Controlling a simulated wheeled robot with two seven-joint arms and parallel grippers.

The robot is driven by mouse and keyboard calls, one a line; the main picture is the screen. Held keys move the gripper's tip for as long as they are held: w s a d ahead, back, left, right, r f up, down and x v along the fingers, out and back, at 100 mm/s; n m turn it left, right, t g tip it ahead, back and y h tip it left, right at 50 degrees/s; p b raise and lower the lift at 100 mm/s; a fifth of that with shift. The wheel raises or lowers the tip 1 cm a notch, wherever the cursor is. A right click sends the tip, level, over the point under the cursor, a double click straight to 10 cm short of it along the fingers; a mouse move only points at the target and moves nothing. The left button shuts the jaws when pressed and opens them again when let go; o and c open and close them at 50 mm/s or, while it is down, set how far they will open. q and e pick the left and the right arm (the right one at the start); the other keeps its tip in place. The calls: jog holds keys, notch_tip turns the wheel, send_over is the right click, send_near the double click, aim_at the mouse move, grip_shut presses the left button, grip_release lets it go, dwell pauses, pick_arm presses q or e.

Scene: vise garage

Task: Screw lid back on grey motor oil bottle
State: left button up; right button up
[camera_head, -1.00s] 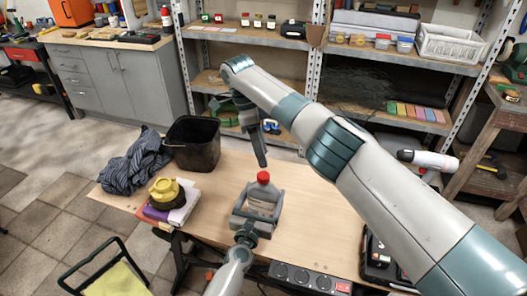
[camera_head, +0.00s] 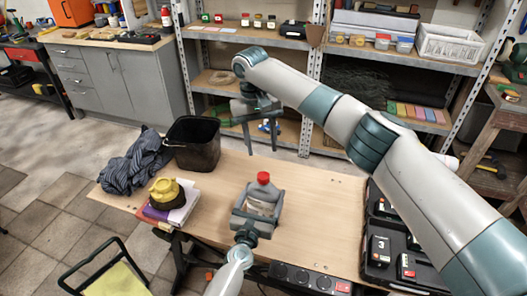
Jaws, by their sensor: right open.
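The grey motor oil bottle (camera_head: 262,201) stands upright on the wooden table (camera_head: 310,215). Its red lid (camera_head: 263,178) sits on top of the neck; I cannot tell how tight it is. My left gripper (camera_head: 260,207) comes from the table's front edge, with its two fingers around the bottle's sides. My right gripper (camera_head: 262,146) is open and empty, with fingers pointing down, above and behind the bottle, apart from the lid.
A black bin (camera_head: 193,144), a dark crumpled cloth (camera_head: 134,163) and a yellow-topped object (camera_head: 165,191) on books (camera_head: 182,207) occupy the table's left. A black case (camera_head: 390,262) lies at right. A power strip (camera_head: 305,277) runs along the front edge.

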aim_at(263, 176)
jog(key=n, duration=0.4)
jog(key=s+n, duration=0.1)
jog(key=n, duration=0.3)
jog(key=s+n+y, duration=0.1)
jog(key=n, duration=0.4)
jog(key=shift+s+d, duration=0.15)
jog(key=shift+d, duration=0.05)
jog(key=n, duration=0.2)
jog(key=s+n, duration=0.1)
jog(key=n, duration=0.1)
jog(key=shift+d, duration=0.1)
jog(key=shift+f, duration=0.1)
jog(key=shift+f, duration=3.95)
jog(key=shift+c, duration=0.7)
jog(key=shift+s, duration=0.1)
jog(key=c, duration=1)
jog(key=shift+o, duration=0.2)
